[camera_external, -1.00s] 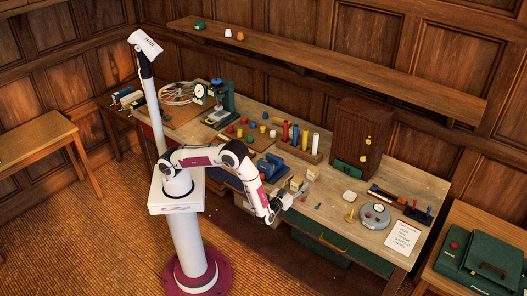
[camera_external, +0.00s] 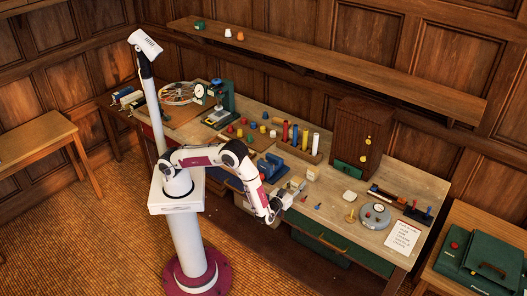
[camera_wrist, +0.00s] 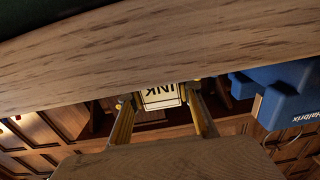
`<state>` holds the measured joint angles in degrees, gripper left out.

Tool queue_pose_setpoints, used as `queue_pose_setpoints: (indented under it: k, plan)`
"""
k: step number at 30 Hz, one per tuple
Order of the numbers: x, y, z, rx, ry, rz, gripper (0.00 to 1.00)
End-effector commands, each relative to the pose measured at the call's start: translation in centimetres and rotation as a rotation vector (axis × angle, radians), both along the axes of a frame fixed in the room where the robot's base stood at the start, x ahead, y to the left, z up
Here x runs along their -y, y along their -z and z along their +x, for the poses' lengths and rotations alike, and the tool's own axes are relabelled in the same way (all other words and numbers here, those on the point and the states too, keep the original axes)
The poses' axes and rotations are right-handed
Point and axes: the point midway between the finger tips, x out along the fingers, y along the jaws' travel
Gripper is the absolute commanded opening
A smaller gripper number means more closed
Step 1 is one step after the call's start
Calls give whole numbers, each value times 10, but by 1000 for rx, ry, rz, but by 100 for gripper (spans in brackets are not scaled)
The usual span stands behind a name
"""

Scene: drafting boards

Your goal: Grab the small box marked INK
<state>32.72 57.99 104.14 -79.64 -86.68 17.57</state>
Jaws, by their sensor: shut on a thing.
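The small INK box (camera_wrist: 161,97) is pale with a dark border line, and its lettering appears upside down in the wrist view. My gripper (camera_external: 284,199) is shut on it, with one finger on each side of the box. The box is close to the wooden table edge (camera_wrist: 150,60); I cannot tell whether it still touches the top. In the external view my gripper is at the table's front edge, and the held box cannot be made out clearly there.
A blue block (camera_wrist: 292,92) stands close to the right of the box in the wrist view. Small cream boxes (camera_external: 297,184) lie just behind my gripper. A wooden peg piece (camera_external: 350,216) and a grey round dial (camera_external: 375,215) stand to the right.

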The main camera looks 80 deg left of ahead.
Motion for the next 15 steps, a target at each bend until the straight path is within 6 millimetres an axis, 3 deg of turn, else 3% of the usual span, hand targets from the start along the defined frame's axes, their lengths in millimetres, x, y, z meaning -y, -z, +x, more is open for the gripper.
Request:
queue_pose_setpoints:
  k: [8, 15]
  plan:
    - [0, -17, 0, 2, 0, -1, 11]
    - [0, -45, 0, 3, 0, -3, 11]
